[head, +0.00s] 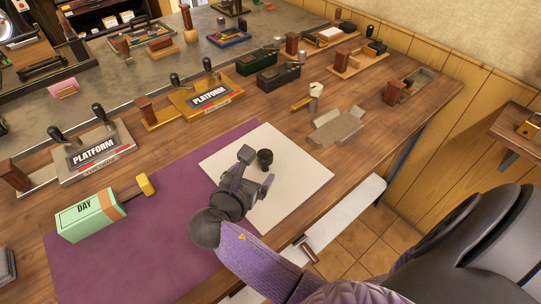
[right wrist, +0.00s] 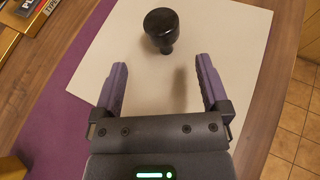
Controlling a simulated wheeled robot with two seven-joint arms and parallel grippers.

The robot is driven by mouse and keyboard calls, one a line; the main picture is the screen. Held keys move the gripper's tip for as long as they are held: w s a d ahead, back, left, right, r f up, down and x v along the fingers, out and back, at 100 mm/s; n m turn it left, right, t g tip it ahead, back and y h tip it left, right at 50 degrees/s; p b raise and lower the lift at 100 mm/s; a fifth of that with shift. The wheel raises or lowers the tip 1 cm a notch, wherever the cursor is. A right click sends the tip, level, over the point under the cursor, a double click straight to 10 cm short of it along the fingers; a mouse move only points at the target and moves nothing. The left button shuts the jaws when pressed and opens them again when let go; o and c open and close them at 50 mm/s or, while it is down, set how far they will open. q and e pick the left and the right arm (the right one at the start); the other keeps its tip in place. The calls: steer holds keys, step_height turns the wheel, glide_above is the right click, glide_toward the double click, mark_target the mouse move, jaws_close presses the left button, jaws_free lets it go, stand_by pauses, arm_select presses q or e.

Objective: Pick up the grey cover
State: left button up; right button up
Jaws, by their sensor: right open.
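A grey blocky piece that looks like the grey cover (head: 338,128) lies on the wooden table, right of centre in the head view, beyond the white sheet. My right gripper (head: 257,171) is over the white sheet, to the left of and nearer than the grey piece, and apart from it. In the right wrist view the same gripper (right wrist: 161,68) has its two purple-lined fingers spread with nothing between them. The grey piece does not show in that view. My left gripper is not in view.
A black round-headed knob (head: 265,157) stands on the white sheet (head: 300,180) just ahead of my right fingertips. A green DAY box (head: 88,216) and a yellow block (head: 146,184) are on the left. Platform stands (head: 210,97) and dark boxes (head: 279,76) line the back.

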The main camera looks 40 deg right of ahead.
mark_target(267, 156)
steer(key=b+x, duration=0.1)
steer(key=x, duration=0.1)
steer(key=b+x, duration=0.1)
steer(key=x, duration=0.2)
steer(key=b+x, duration=0.1)
steer(key=x, duration=0.2)
steer(key=shift+s+d+r, duration=0.1)
steer(key=shift+d+r, duration=0.15)
steer(key=shift+d, duration=0.1)
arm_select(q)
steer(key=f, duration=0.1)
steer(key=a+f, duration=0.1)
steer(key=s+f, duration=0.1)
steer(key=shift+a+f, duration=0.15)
arm_select(e)
jaws_close()
